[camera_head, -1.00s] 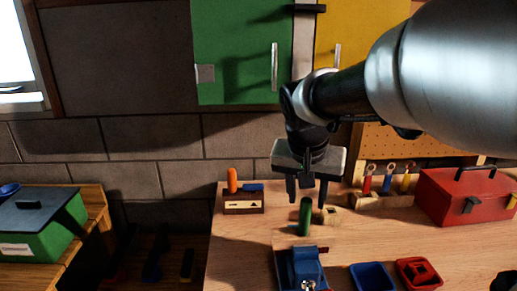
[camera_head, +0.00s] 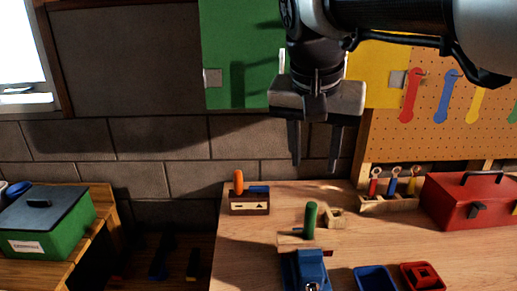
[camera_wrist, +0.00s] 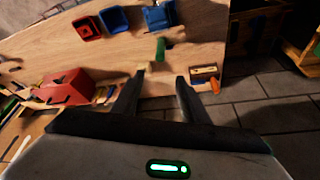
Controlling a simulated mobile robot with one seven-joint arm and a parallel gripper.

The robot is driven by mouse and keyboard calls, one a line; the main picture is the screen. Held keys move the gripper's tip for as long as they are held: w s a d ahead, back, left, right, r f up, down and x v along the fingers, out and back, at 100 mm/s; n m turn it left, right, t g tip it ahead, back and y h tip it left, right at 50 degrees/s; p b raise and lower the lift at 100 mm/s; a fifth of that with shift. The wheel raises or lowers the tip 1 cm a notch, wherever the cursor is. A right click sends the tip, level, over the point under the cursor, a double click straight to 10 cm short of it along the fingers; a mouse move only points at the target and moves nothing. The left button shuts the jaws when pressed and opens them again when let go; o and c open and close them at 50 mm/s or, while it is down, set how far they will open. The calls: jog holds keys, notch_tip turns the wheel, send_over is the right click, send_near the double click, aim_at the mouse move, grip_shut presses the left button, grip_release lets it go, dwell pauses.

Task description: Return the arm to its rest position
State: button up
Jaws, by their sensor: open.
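My gripper (camera_head: 315,160) hangs in the air above the back of the wooden workbench (camera_head: 240,255), fingers pointing down. Its two dark fingers are apart with nothing between them. In the wrist view my gripper (camera_wrist: 155,85) also shows open and empty. The green cylinder (camera_head: 311,219) stands upright on the bench below and apart from the fingers, behind the blue vise (camera_head: 305,270). It also shows in the wrist view (camera_wrist: 161,50).
A red toolbox (camera_head: 470,203) and a rack of screwdrivers (camera_head: 391,200) stand at the back right. A small wooden block (camera_head: 335,218), a blue bin (camera_head: 375,279), a red bin (camera_head: 422,275) and an organizer (camera_head: 249,203) are on the bench. A pegboard (camera_head: 445,125) is behind.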

jog(key=s+d+f+n+y+p, duration=0.1)
jog(key=s+f+n+p, duration=0.1)
jog(key=s+p, duration=0.2)
jog(key=s+d+f+n+t+p, duration=0.1)
jog(key=s+p, duration=0.3)
jog(key=s, duration=0.4)
jog(key=shift+d+f+n+y+p, duration=0.3)
jog(key=shift+f+n+y+p, duration=0.1)
jog(key=shift+n, duration=0.3)
